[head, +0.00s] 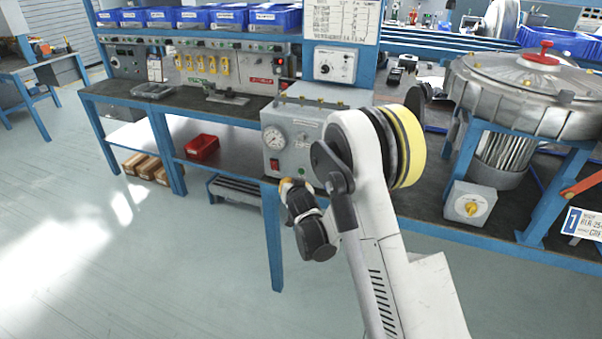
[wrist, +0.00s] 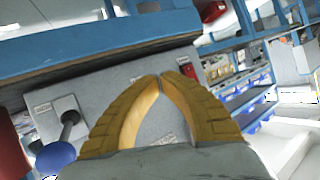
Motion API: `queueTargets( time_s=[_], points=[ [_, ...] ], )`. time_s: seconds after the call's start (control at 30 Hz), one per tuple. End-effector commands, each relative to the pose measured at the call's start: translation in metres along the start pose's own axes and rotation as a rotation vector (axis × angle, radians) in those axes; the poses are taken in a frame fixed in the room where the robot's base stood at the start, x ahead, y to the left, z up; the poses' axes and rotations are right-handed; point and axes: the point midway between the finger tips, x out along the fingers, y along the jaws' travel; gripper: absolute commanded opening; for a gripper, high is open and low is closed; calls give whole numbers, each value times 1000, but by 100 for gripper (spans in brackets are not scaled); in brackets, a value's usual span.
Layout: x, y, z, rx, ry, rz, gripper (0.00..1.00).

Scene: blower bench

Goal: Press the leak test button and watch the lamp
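A grey test box (head: 293,160) with a round white gauge (head: 274,137) and a red switch (head: 275,165) stands on the bench. My arm hides its right part. I cannot make out which part is the leak test button or the lamp. In the wrist view, my gripper (wrist: 160,79) has its two yellow-brown fingers meeting at the tips, with nothing between them. They lie over a grey panel with small labels; contact cannot be told. A lever with a blue ball (wrist: 55,157) is at lower left there. In the head view, the gripper (head: 288,184) is low in front of the box, mostly hidden.
A red bin (head: 201,148) sits on the lower shelf. A large round metal housing (head: 525,95) stands at right, with a small grey box with a yellow knob (head: 470,205). The floor at left is clear.

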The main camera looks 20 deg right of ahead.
Motion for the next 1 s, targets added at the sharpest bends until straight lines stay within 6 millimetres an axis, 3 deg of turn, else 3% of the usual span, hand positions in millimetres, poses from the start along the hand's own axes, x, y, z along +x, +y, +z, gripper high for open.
queueTargets(
  time_s=[0.3, 1.0],
  points=[
    [18, 9, -10, 0, 0, 0, 0],
    [18, 9, -10, 0, 0, -1, 0]
  ],
)
